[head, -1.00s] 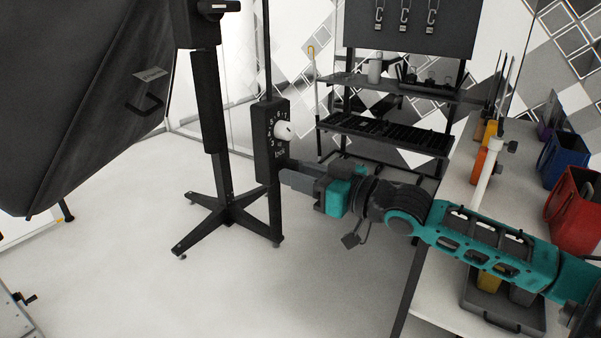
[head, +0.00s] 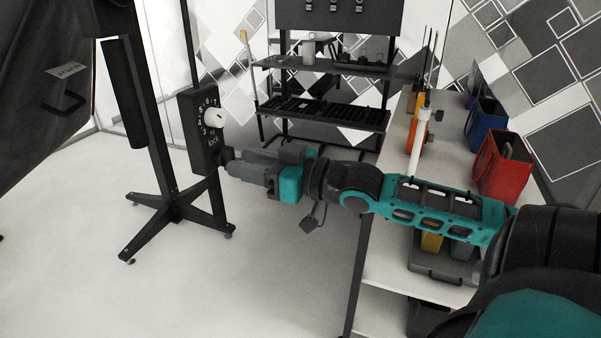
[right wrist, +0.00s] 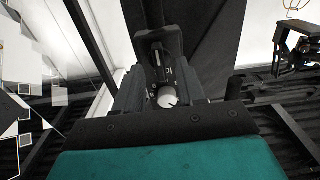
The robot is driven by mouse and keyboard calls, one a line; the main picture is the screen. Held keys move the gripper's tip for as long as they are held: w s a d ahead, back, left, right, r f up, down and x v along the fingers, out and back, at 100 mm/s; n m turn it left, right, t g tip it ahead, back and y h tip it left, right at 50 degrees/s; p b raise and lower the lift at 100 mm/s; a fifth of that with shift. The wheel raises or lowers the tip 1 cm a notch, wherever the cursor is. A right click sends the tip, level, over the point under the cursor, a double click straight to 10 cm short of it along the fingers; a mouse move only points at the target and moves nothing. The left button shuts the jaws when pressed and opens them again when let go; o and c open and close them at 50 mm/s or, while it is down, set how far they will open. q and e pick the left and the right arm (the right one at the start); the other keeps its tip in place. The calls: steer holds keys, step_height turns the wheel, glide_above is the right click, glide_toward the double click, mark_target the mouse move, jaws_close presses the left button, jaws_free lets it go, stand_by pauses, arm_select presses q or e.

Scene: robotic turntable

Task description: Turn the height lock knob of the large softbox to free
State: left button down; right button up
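The large softbox (head: 35,95) is a big dark panel at the left of the head view, by its black stand (head: 165,150). A black lock box (head: 203,155) on the stand carries a round white knob (head: 214,119), with a number scale and the word "lock" beside it. My right gripper (head: 230,165) is just below and right of the knob in the head view. In the right wrist view its fingers (right wrist: 162,85) are apart, with the white knob (right wrist: 168,98) showing between them; I see no grip on it. My left gripper is not in view.
A dark shelf rack (head: 325,113) stands behind. A white table (head: 385,255) at the right holds red (head: 502,165) and blue (head: 485,128) bins. The stand's feet (head: 175,208) spread over the floor; the pale floor in front is clear.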

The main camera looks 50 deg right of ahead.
steer(key=p+v, duration=0.3)
steer(key=v, duration=0.7)
stand_by(0.4)
steer(key=shift+s, duration=0.1)
stand_by(0.4)
steer(key=s+f+m+g+h, duration=0.1)
steer(key=s+f+m+h, duration=0.15)
steer(key=f, duration=0.75)
steer(key=s+f+m+g+h, duration=0.1)
steer(key=s+f+g+h, duration=0.15)
steer(key=f, duration=0.85)
steer(key=a+f+g, duration=0.1)
steer(key=a+f, duration=0.3)
steer(key=a, duration=0.4)
steer(key=a+f+n+g, duration=0.1)
steer(key=a+f, duration=0.4)
steer(key=a, duration=0.4)
steer(key=shift+s+a, duration=0.25)
steer(key=shift+s, duration=0.1)
